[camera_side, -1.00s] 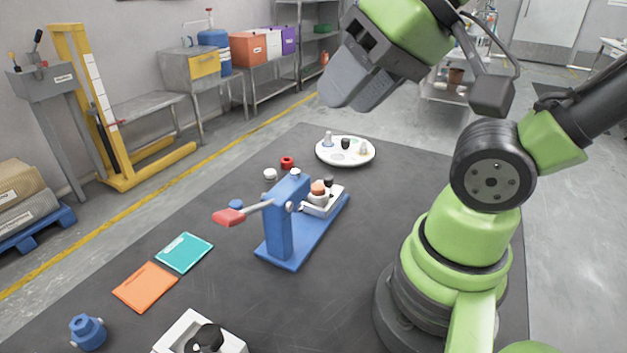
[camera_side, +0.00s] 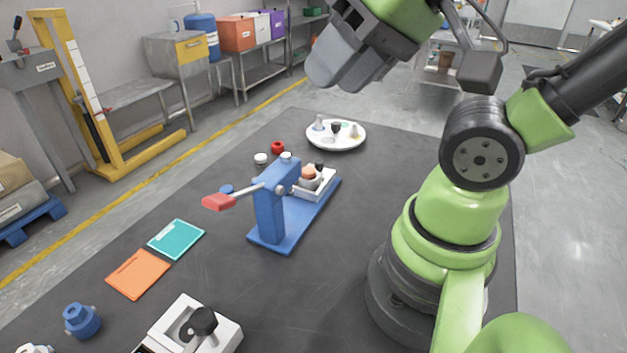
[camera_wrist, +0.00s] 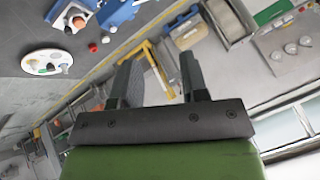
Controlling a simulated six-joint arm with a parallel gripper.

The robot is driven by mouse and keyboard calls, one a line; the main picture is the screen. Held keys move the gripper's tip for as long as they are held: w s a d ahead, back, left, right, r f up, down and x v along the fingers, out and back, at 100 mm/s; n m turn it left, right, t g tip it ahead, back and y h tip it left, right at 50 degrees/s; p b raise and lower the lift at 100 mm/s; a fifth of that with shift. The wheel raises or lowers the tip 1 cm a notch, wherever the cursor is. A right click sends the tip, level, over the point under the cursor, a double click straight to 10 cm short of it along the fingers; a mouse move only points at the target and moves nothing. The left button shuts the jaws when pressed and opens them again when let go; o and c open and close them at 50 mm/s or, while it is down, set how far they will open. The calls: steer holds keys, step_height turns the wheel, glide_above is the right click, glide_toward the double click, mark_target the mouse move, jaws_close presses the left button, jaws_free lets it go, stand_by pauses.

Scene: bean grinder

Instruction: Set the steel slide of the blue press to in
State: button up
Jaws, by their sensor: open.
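The blue press (camera_side: 270,210) stands on the dark table, with a grey lever ending in a red handle (camera_side: 219,202) that points left. A white tray (camera_side: 318,184) holding small round parts sits on its base, behind the upright. I cannot clearly make out the steel slide at this size. My gripper (camera_side: 328,75) is high above the far part of the table, well away from the press. In the wrist view its two fingers (camera_wrist: 155,80) are apart with nothing between them. The press (camera_wrist: 118,12) shows there only partly, at the top edge.
A round white plate (camera_side: 337,146) with small items lies behind the press. Red (camera_side: 277,147) and white (camera_side: 261,158) small parts sit near it. Teal (camera_side: 176,239) and orange (camera_side: 138,274) cards, a blue fitting (camera_side: 82,321) and a white box (camera_side: 222,333) lie in front. Table right of the press is clear.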

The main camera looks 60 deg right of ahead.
steer(key=shift+o, duration=0.7)
steer(key=shift+w, duration=0.1)
steer(key=m+g, duration=0.6)
steer(key=m, duration=0.6)
glide_above(320, 161)
steer(key=w+a, duration=0.1)
steer(key=a, duration=0.3)
steer(key=s+d+x, duration=0.1)
steer(key=x, duration=0.7)
steer(key=s+d+f+m+y, duration=0.2)
steer(key=d+f+m+y, duration=0.15)
steer(key=d+f, duration=0.6)
steer(key=shift+m+h, duration=0.35)
steer(key=shift+h, duration=0.2)
steer(key=x, duration=1)
steer(key=shift+a+f, duration=0.2)
steer(key=shift+a, duration=0.25)
